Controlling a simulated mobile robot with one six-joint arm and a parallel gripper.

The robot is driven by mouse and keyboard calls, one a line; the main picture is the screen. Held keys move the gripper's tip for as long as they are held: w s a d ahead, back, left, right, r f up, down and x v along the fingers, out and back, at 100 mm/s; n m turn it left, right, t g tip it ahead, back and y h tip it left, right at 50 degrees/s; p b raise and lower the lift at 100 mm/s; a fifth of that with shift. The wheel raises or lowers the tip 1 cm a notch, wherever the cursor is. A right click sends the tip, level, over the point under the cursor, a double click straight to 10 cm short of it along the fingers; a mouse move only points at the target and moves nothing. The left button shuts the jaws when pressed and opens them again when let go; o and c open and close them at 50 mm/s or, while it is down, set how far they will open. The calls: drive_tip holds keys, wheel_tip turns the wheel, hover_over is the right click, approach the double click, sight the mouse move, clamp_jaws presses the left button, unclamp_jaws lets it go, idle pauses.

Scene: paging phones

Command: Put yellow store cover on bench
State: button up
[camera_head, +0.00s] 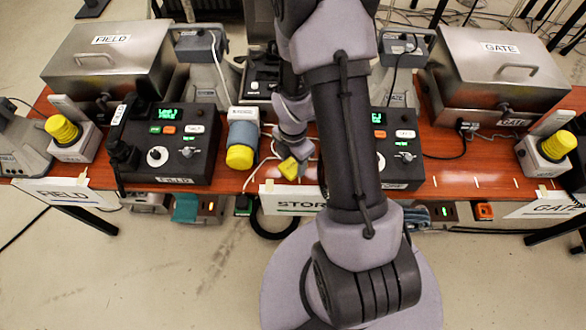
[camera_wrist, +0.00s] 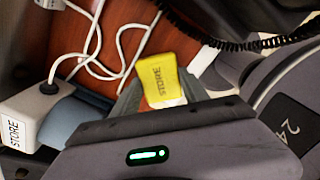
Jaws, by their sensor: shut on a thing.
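The yellow store cover (camera_head: 289,168) is in the jaws of my gripper (camera_head: 292,155), above the front part of the red-brown bench (camera_head: 228,180). In the wrist view the cover (camera_wrist: 163,82) shows the word STORE on its yellow face. My gripper (camera_wrist: 150,105) is shut on it; the jaws are partly hidden behind the dark wrist housing. I cannot tell whether the cover touches the bench.
A white and blue-grey device with a yellow end (camera_head: 240,157) stands left of my gripper. A dark FIELD control box (camera_head: 172,145) is further left, another control box (camera_head: 402,150) is right of my arm. White cables (camera_wrist: 95,45) lie on the bench. A STORE sign (camera_head: 290,200) hangs at the front edge.

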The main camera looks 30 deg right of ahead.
sight(293, 165)
wheel_tip(293, 165, down, 4)
drive_tip(key=shift+r+b, duration=0.25)
drive_tip(key=shift+b, duration=0.65)
drive_tip(key=shift+r, duration=0.25)
drive_tip(key=o, duration=1.4)
drive_tip(key=shift+f, duration=0.15)
wheel_tip(293, 165, up, 12)
drive_tip(key=p, duration=0.6)
drive_tip(key=shift+f, duration=0.1)
drive_tip(key=s+a+r+m+t, duration=0.2)
drive_tip(key=a+r+m, duration=0.4)
drive_tip(key=r, duration=0.5)
drive_tip(key=s+a+r+m+t, duration=0.2)
drive_tip(key=a+r+m, duration=0.1)
drive_tip(key=r+m, duration=0.7)
drive_tip(key=s+a+r+m, duration=0.2)
drive_tip(key=m, duration=0.1)
drive_tip(key=s+a+r+m+t+y, duration=0.1)
drive_tip(key=s+r+m, duration=0.1)
drive_tip(key=s+r, duration=0.1)
drive_tip(key=s+a+r+m+y, duration=0.1)
drive_tip(key=s+a+r+m, duration=0.1)
drive_tip(key=m, duration=0.1)
drive_tip(key=shift+s+a+r+m+t, duration=0.2)
drive_tip(key=shift+a+r+m+t, duration=0.1)
drive_tip(key=shift+a+t, duration=0.1)
